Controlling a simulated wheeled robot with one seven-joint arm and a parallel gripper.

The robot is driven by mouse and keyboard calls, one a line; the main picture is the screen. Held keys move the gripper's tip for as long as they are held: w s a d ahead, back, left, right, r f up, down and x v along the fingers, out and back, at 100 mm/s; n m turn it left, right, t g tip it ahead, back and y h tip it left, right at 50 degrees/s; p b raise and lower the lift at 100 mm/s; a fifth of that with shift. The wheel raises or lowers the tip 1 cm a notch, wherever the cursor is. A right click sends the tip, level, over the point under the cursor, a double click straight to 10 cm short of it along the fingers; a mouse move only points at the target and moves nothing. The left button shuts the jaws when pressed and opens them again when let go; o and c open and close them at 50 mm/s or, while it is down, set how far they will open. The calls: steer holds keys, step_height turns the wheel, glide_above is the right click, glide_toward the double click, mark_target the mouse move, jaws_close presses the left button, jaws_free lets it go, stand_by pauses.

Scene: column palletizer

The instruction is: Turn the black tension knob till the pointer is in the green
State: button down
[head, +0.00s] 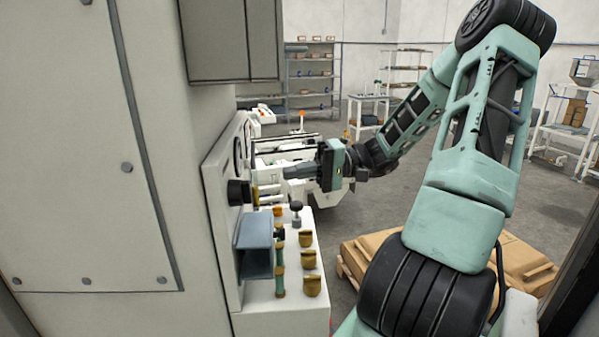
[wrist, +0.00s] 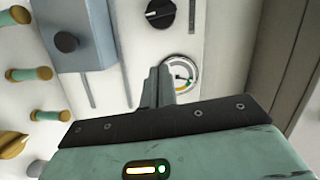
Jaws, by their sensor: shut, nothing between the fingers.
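A black round knob (wrist: 160,13) with a white line on its face is on the pale panel at the top of the wrist view. A black knob (head: 238,192) also juts from the panel in the head view. A small round gauge (wrist: 180,75) with a green patch is partly hidden behind my fingers. Its pointer is too small to read surely. My gripper (wrist: 159,72) is shut and empty, with the fingertips beside the gauge in the picture. In the head view my gripper (head: 287,172) points left at the panel, apart from the knob.
A blue-grey block (wrist: 85,25) with another black knob (wrist: 66,42) sticks out beside the panel. Several brass and green handles (wrist: 30,74) stand at its left. Brass knobs (head: 309,260) sit on a white ledge below. A pallet with cardboard (head: 375,250) lies on the floor.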

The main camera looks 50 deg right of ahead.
mark_target(239, 193)
steer(key=p+x, duration=0.1)
steer(key=x, duration=0.6)
steer(key=shift+a+r, duration=0.15)
steer(key=shift+s+a+f+p, duration=0.2)
steer(key=shift+s+a+p, duration=0.4)
steer(key=shift+s+a, duration=0.25)
steer(key=shift+s+a+f, duration=0.25)
steer(key=shift+s+a, duration=0.15)
steer(key=shift+a, duration=0.15)
